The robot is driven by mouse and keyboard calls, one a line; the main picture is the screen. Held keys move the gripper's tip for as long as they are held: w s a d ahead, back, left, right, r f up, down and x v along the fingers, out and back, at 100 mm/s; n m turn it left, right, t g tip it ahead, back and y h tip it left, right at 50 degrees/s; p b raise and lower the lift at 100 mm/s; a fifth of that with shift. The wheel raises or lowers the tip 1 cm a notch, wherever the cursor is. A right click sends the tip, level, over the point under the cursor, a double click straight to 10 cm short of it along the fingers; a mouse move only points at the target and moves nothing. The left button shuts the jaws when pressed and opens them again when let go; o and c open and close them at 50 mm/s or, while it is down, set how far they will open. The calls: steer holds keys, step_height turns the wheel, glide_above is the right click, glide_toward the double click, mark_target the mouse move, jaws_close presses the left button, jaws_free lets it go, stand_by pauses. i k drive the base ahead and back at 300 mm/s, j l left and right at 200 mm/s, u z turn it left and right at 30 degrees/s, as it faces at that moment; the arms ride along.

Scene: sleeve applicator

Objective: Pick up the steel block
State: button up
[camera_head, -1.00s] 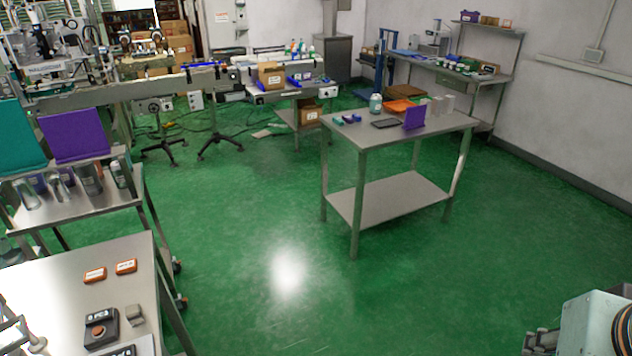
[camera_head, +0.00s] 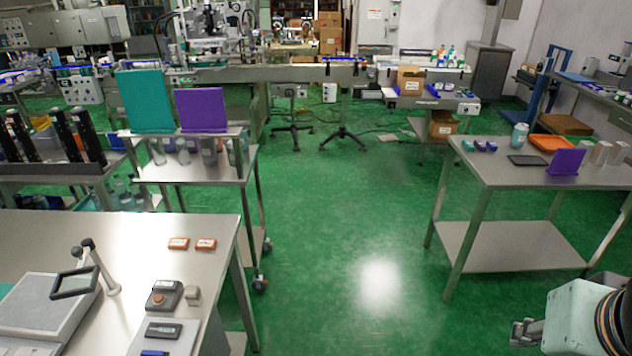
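A small grey metal-looking block (camera_head: 192,294), the likely steel block, sits on the near left steel table (camera_head: 218,222). It stands just right of a dark device with an orange button (camera_head: 164,296). My gripper (camera_head: 522,333) is at the lower right edge, over the green floor and far from the block. Its fingers are dark and small in the picture, and whether they are open or shut is unclear. Nothing is seen held in it.
A cart with teal and purple panels (camera_head: 203,110) stands behind. Another steel table (camera_head: 490,172) is at right. Green floor between is clear.

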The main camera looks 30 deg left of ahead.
mark_target(192, 295)
steer(key=i+u, duration=0.2)
steer(key=u, duration=0.15)
steer(key=i+u, duration=0.5)
steer(key=u, duration=0.2)
